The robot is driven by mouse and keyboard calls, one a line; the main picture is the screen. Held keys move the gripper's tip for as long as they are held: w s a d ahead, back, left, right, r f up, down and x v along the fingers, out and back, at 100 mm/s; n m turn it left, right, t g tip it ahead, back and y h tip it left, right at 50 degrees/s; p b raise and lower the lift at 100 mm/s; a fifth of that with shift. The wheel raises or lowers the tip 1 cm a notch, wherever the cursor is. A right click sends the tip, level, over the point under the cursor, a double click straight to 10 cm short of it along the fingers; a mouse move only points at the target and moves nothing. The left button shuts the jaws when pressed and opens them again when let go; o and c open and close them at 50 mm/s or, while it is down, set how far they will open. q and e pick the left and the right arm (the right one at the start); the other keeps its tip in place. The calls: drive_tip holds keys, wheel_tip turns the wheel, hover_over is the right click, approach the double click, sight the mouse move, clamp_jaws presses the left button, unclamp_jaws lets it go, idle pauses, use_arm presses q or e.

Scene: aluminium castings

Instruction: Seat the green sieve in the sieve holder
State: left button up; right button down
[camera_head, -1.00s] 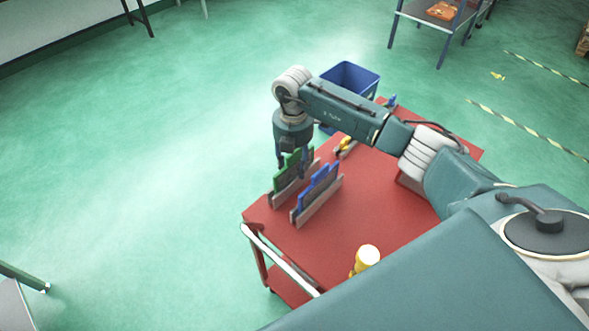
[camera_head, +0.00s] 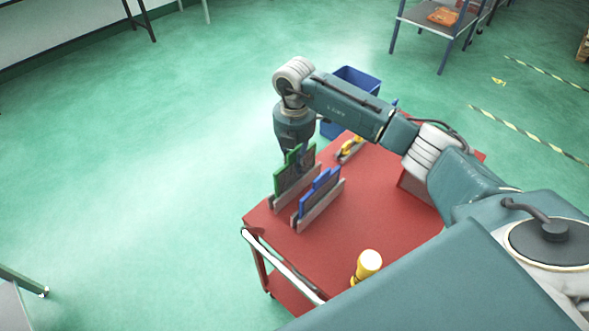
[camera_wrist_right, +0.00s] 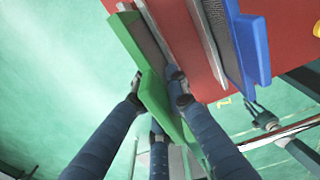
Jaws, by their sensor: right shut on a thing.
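The green sieve (camera_head: 279,182), an upright flat panel with a green rim and dark mesh, is near the left edge of the red trolley top. It stands in line with a low grey sieve holder (camera_head: 296,193); I cannot tell whether its lower edge sits in the slot. My right gripper (camera_head: 297,157) points down and is shut on the sieve's upper edge. In the right wrist view my dark fingers (camera_wrist_right: 160,88) lie on both sides of the green rim (camera_wrist_right: 152,92). My left gripper is not in view.
A blue sieve (camera_head: 318,187) stands in a grey holder close to the right. A yellow item (camera_head: 350,147) lies behind, and a yellow-and-white bottle (camera_head: 367,265) stands at the trolley's front. A blue bin (camera_head: 358,80) is beyond. The middle of the red top (camera_head: 375,205) is clear.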

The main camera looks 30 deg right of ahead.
wheel_tip(320, 180, up, 17)
drive_tip(key=b, duration=0.2)
drive_tip(key=shift+r+b, duration=0.2)
drive_tip(key=shift+b, duration=0.1)
